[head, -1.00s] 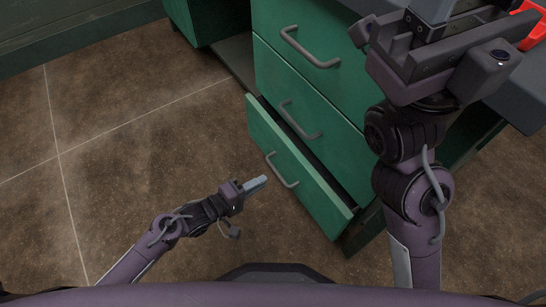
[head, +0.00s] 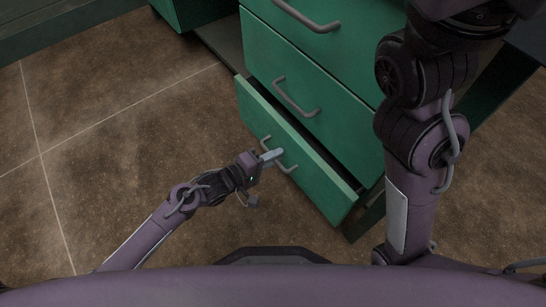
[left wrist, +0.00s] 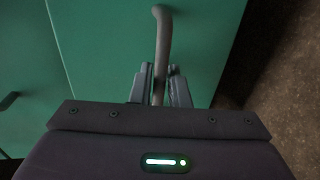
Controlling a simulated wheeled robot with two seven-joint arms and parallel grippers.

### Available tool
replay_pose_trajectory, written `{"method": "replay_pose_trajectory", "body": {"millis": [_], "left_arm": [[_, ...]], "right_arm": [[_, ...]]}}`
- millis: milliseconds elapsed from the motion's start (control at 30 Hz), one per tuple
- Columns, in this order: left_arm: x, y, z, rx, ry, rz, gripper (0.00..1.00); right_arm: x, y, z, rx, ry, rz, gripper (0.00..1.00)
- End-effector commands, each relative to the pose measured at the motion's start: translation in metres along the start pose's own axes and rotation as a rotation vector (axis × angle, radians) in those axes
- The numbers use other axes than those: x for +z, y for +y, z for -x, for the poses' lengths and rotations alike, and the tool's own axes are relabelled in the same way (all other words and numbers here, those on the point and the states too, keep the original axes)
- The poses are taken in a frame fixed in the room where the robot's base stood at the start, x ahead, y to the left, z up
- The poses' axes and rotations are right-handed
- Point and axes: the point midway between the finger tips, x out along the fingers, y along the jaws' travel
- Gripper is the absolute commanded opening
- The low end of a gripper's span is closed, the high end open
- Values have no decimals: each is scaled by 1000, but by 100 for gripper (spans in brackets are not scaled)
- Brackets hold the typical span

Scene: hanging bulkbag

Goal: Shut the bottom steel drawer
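The bottom steel drawer (head: 318,186) is green and stands partly out from the cabinet, with a dark gap behind the top edge of its front. Its grey bar handle (head: 265,143) is at my left gripper (head: 273,156). In the left wrist view the handle (left wrist: 163,35) runs down between the two fingers of the left gripper (left wrist: 160,85). The fingers lie on either side of the bar, apart, with narrow gaps, and do not look clamped. The gripper hides part of the handle. My right arm rises at the right of the head view; its gripper is out of view.
The middle drawer (head: 300,75) and the top drawer (head: 345,20) above are closed, each with a grey handle. Another green unit (head: 182,12) stands at the back left. The brown tiled floor (head: 110,130) to the left is clear.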

Motion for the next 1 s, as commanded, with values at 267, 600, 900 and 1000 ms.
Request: {"method": "replay_pose_trajectory", "body": {"millis": [267,600,900,1000], "left_arm": [[0,0,0,0,0,0,0],[-1,3,-11,4,3,1,0],[0,9,-45,-1,2,1,0],[0,9,-45,-1,2,0,0]], "right_arm": [[0,0,0,0,0,0,47],[0,0,0,0,0,-1,47],[0,0,0,0,-1,0,47],[0,0,0,0,-1,0,47]]}}
